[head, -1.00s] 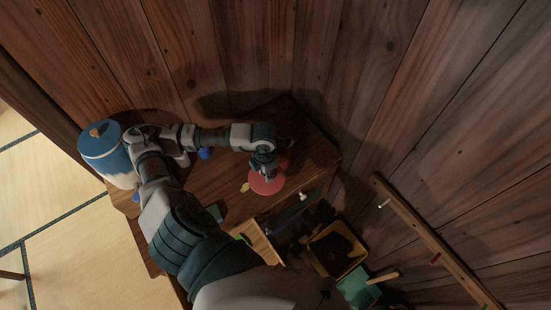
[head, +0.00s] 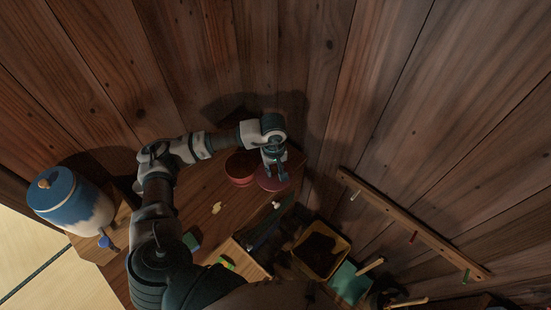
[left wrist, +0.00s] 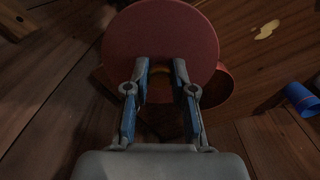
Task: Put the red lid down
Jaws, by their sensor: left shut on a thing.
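My left gripper (head: 273,174) is shut on the red lid (head: 277,184), a flat round disc. In the left wrist view the lid (left wrist: 160,30) lies level across the top, with the blue-edged fingers (left wrist: 160,72) closing at its middle; the grasped part is mostly hidden. A red round container (head: 238,172) stands on the wooden table (head: 195,190) just left of the lid. In the left wrist view the container (left wrist: 218,90) shows partly from behind the lid's edge. I cannot tell whether the lid touches the table. My right gripper is out of view.
A yellow piece (head: 217,208) lies on the table. A large blue and white lidded jar (head: 70,203) stands at the left, near a small blue item (head: 106,241). A yellow-rimmed dark bin (head: 322,251) is at the lower right. A peg rail (head: 410,222) runs along the wooden wall.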

